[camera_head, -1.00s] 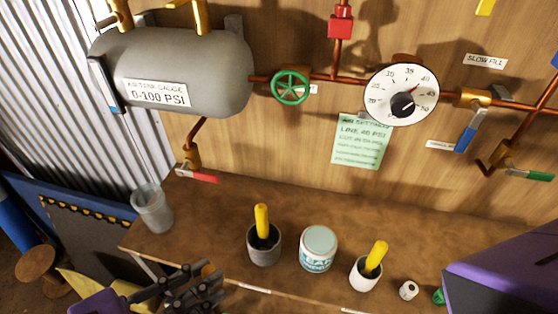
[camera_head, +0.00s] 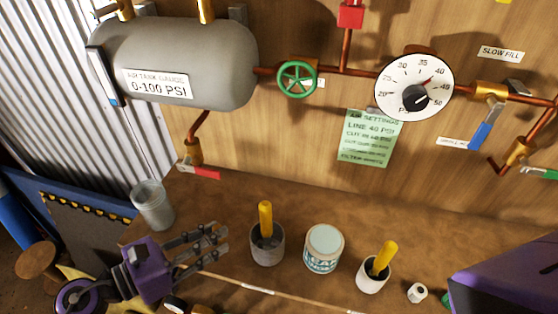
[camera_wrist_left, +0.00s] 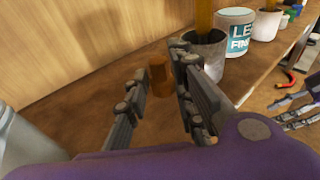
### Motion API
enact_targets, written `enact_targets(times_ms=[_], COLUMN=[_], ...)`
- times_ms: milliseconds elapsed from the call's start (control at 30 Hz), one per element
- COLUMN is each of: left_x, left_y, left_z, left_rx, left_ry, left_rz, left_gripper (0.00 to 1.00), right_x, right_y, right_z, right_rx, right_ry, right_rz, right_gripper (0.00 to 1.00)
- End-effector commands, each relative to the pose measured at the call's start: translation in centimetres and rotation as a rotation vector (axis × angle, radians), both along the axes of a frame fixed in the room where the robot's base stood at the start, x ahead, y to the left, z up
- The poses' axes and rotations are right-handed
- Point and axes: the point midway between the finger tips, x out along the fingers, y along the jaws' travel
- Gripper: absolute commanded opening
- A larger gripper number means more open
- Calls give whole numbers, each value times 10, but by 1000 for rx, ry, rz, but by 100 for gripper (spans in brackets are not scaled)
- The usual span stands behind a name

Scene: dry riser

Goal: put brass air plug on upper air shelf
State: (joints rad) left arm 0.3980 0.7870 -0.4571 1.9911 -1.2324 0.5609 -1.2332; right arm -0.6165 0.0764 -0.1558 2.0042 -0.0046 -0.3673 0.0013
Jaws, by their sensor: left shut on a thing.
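The brass plug (camera_wrist_left: 160,75), a short orange-brown cylinder, shows between the fingers of my left gripper (camera_wrist_left: 155,95) in the left wrist view. My left gripper (camera_head: 222,244) is shut on it, over the left part of the brown wooden shelf (camera_head: 420,220) in the head view, left of the grey pot. The plug is hidden by the fingers there. I cannot tell whether it touches the shelf. My right gripper (camera_wrist_left: 295,108) shows small at the right edge of the left wrist view; its finger gap is unclear.
A grey metal cup (camera_head: 152,205) stands left of my left gripper. A grey pot (camera_head: 267,245) with a yellow handle, a labelled tin (camera_head: 324,248) and a white pot (camera_head: 371,277) stand along the shelf. A red-handled valve (camera_head: 202,170) hangs behind. Shelf behind the pots is clear.

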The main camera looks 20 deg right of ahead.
Motion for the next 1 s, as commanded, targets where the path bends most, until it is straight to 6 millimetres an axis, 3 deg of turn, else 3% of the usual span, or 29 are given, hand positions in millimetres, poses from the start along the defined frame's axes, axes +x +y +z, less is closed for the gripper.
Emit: enact_targets(times_ms=[133, 900, 933, 1000], left_x=[0, 0, 0, 0], left_y=[0, 1, 1, 0], left_z=[-15, -28, -28, -28], left_rx=[0, 0, 1, 1], left_ry=[1, -1, -1, -1], left_rz=[1, 1, 1, 1], left_gripper=[0, 0, 27, 36], right_x=[3, -6, -6, -5], right_y=[0, 0, 0, 0], right_z=[1, -13, -13, -12], right_rx=[1, -2, -2, -2], right_ry=[-5, 19, 19, 17], right_rz=[1, 4, 3, 3], right_gripper=[42, 42, 42, 42])
